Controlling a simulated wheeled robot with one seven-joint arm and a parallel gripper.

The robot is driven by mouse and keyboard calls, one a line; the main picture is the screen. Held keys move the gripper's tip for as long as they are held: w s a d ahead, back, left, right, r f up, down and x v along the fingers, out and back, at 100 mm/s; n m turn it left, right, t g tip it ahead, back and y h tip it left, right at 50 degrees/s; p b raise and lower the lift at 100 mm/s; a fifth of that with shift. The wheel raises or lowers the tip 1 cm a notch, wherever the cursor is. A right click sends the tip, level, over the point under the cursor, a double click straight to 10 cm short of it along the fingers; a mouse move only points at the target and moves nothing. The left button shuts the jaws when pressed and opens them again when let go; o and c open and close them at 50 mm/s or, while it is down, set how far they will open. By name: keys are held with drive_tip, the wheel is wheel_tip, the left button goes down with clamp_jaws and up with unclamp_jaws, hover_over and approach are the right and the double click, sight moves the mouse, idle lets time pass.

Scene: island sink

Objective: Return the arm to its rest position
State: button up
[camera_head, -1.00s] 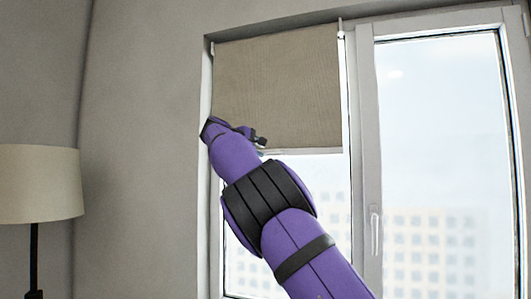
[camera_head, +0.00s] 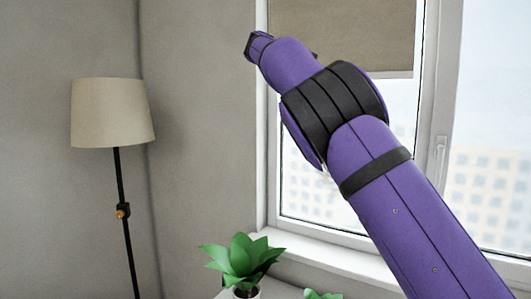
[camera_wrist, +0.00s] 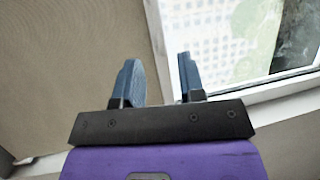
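My purple and black arm (camera_head: 385,185) reaches up from the lower right in the head view, in front of the window. Its far end points to the upper left, and the fingers are hidden there. In the wrist view my gripper (camera_wrist: 160,80) shows two blue-grey fingers standing apart with an empty gap between them. Nothing is held. Beyond the fingers are a beige surface, a white window frame and the glass.
A floor lamp (camera_head: 113,112) stands at the left by the wall corner. A green potted plant (camera_head: 243,262) sits low, below the window. A beige roller blind (camera_head: 385,35) covers the upper window pane (camera_head: 320,185). The wall between lamp and window is clear.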

drive_tip(key=s+d+f+m+g+y, duration=0.1)
drive_tip(key=s+d+f+y, duration=0.15)
drive_tip(key=d, duration=0.55)
drive_tip(key=s+d+f+m+g+y, duration=0.1)
drive_tip(key=s+d+f+g+y, duration=0.15)
drive_tip(key=d, duration=0.65)
drive_tip(key=s+d+f+m+y, duration=0.25)
drive_tip(key=s+d+f, duration=0.3)
drive_tip(key=s, duration=0.45)
drive_tip(key=s+a+f+y, duration=0.2)
drive_tip(key=s+a+f, duration=0.2)
drive_tip(key=s, duration=0.8)
drive_tip(key=s+a+f+m+y, duration=0.1)
drive_tip(key=s+a+f, duration=0.3)
drive_tip(key=s+f, duration=0.5)
drive_tip(key=s+a+f+m+y, duration=0.1)
drive_tip(key=s+a+f+y, duration=0.2)
drive_tip(key=s+f, duration=0.4)
drive_tip(key=s+a, duration=0.1)
drive_tip(key=s, duration=0.8)
drive_tip(key=shift+f, duration=0.15)
drive_tip(key=shift+m+t, duration=0.25)
